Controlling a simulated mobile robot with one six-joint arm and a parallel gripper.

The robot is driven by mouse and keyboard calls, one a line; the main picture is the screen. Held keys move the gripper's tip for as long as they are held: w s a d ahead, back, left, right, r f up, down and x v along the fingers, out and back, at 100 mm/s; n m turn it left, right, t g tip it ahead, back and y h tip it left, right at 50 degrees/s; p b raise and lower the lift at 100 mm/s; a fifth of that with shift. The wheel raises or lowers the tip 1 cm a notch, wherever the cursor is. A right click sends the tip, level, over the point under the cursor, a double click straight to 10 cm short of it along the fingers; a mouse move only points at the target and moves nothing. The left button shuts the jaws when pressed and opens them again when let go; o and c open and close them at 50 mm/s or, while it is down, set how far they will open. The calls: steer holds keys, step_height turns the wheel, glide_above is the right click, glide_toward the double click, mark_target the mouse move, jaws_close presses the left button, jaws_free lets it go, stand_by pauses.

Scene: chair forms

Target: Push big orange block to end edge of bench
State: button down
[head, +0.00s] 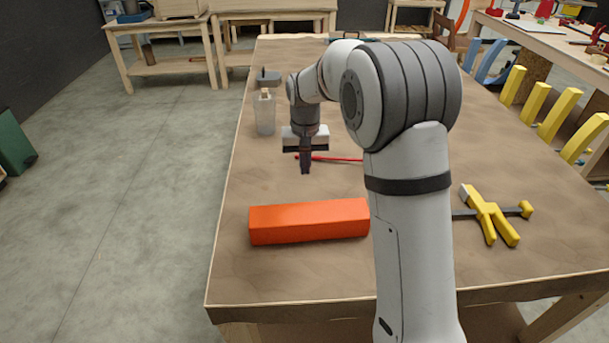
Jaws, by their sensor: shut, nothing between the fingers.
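The big orange block (308,221) lies lengthwise across the near part of the bench (290,277). My gripper (306,170) points down over the bench on the far side of the block. It is shut and empty, apart from the block. I cannot tell how high its tips are above the bench top.
A red rod (335,159) lies just behind my gripper. A clear bottle (265,112) stands near the left edge. A yellow clamp (490,215) lies to the right of my arm. Several curved yellow pieces (535,104) stand along the right side.

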step_height(320, 180, down, 9)
steer(key=shift+r+p, duration=0.1)
steer(key=shift+p, duration=0.65)
steer(key=s, duration=0.1)
steer(key=s+p, duration=0.1)
steer(key=s, duration=0.1)
steer(key=shift+s+d+r, duration=0.15)
steer(key=shift+s+r, duration=0.05)
steer(key=shift+s, duration=0.05)
steer(key=shift+s+f, duration=0.15)
steer(key=shift+s, duration=0.1)
